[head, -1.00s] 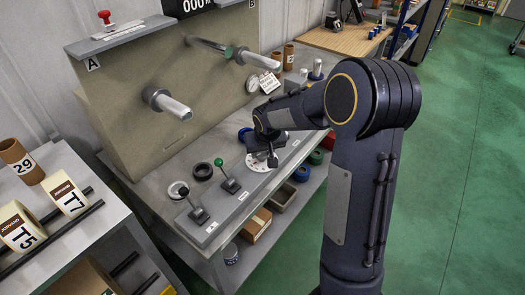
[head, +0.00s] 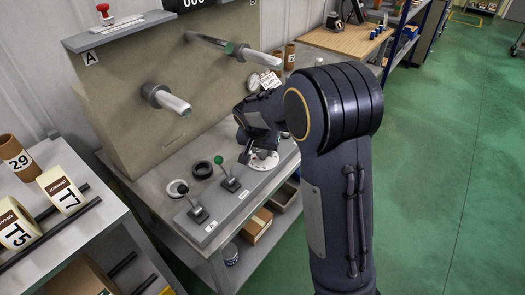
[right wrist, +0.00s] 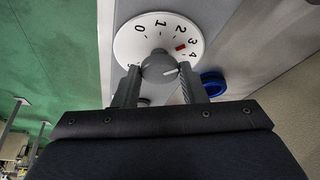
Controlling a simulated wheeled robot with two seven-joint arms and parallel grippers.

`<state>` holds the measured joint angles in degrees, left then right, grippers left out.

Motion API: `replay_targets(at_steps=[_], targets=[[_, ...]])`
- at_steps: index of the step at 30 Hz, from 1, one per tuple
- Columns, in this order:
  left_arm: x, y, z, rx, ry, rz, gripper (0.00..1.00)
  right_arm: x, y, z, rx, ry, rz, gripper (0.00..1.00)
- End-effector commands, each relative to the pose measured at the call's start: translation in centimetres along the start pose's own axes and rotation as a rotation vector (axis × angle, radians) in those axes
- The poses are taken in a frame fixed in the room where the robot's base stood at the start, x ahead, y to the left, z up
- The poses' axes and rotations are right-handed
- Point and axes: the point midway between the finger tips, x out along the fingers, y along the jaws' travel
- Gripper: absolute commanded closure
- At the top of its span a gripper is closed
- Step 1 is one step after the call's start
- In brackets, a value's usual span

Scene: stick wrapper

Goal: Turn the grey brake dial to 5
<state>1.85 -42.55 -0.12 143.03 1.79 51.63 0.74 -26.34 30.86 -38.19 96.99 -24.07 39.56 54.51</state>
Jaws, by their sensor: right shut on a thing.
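The brake dial (right wrist: 145,45) is a white disc with black numbers, of which 0 to 4 read clearly in the right wrist view; the lower part is mostly hidden. A red mark sits by the 3. My right gripper (right wrist: 160,72) is shut on the knob, one finger on each side. In the head view the dial (head: 265,162) shows partly beneath my right gripper (head: 246,154). My left gripper is out of view.
A green-knobbed lever (head: 229,182) and a black lever (head: 197,213) stand on the same grey panel, left of the dial. A blue ring (right wrist: 213,83) lies near the dial. A roll marked T7 (head: 62,190) lies on the left rack.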

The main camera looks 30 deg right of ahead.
Motion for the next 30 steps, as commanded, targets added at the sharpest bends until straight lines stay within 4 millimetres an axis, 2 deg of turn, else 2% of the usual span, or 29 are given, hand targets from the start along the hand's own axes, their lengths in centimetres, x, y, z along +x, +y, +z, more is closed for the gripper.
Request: replay_targets(at_steps=[21, 30], targets=[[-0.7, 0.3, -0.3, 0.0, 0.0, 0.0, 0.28, 0.0, -0.6, -0.2, 0.622, 0.0, 0.261, 0.85], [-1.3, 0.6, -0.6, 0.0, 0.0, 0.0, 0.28, 0.0, -0.7, -0.3, 0.828, -0.001, 0.344, 0.85]])
